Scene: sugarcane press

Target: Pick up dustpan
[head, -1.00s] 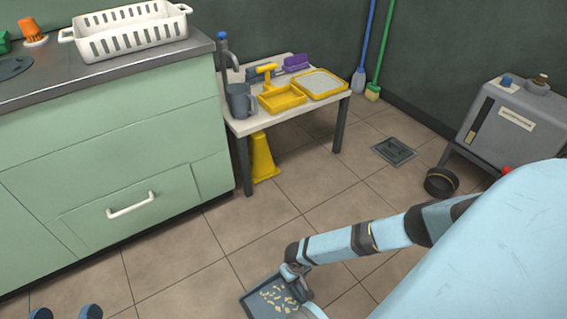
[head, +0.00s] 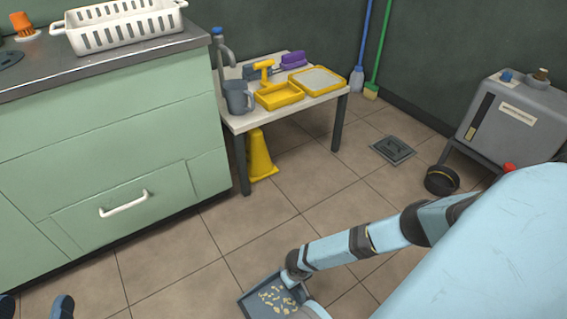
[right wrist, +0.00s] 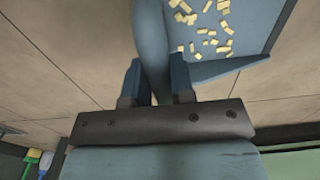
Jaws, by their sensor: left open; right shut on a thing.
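The dustpan (head: 253,303) is a dark blue-grey pan with several pale yellow bits in it, at the bottom centre of the head view. My right gripper (head: 294,279) is at its handle end. In the right wrist view, the fingers of my right gripper (right wrist: 157,82) are closed on the handle of the dustpan (right wrist: 258,25). The pan extends beyond them to the upper right. I cannot tell whether the pan touches the floor. My left gripper (head: 36,307) is open and empty at the bottom left corner, with only its fingertips showing.
Green cabinets (head: 85,135) stand at left with a white basket (head: 125,30) on top. A small table (head: 240,122) holds yellow trays and a grey jug (head: 238,98). A grey machine (head: 505,125) stands at right. A floor drain (head: 393,150) lies in the open tiled floor.

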